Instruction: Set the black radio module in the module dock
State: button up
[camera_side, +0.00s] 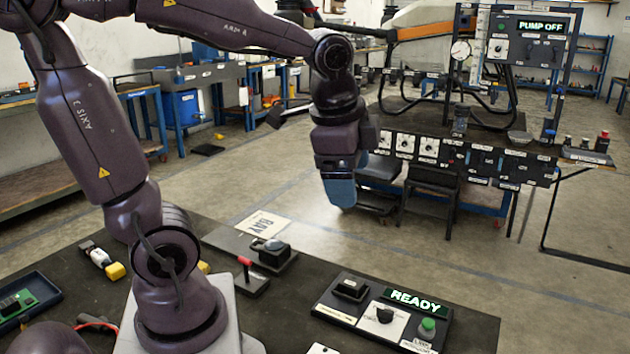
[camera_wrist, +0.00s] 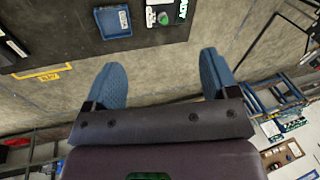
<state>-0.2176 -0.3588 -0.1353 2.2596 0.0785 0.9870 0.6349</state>
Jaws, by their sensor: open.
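My gripper (camera_side: 341,192) hangs high, its blue fingers pointing down, beyond the far edge of the black bench in the side view. In the wrist view my gripper (camera_wrist: 163,82) has its fingers wide apart with nothing between them. A small black block (camera_side: 350,289) sits at the left of the control panel (camera_side: 372,330); I cannot tell whether it is the radio module or part of the dock. A black unit with a rounded grey top (camera_side: 271,250) stands farther back beside the BAY label. Neither is touched by my gripper.
The panel has a black knob (camera_side: 385,315), a green button (camera_side: 428,325) and a lit READY display (camera_side: 415,300). A red-handled lever (camera_side: 247,265) stands left of it. A tray with a green board (camera_side: 18,303) lies far left. The wrist view shows a blue square tray (camera_wrist: 112,21).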

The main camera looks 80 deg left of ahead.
jog(key=s+d+n+t+h, duration=0.1)
jog(key=s+d+n+t, duration=0.1)
jog(key=s+n, duration=0.3)
jog(key=shift+s+d+r+n+t+h, duration=0.35)
jog(key=shift+d+n, duration=0.25)
jog(key=shift+n, duration=0.3)
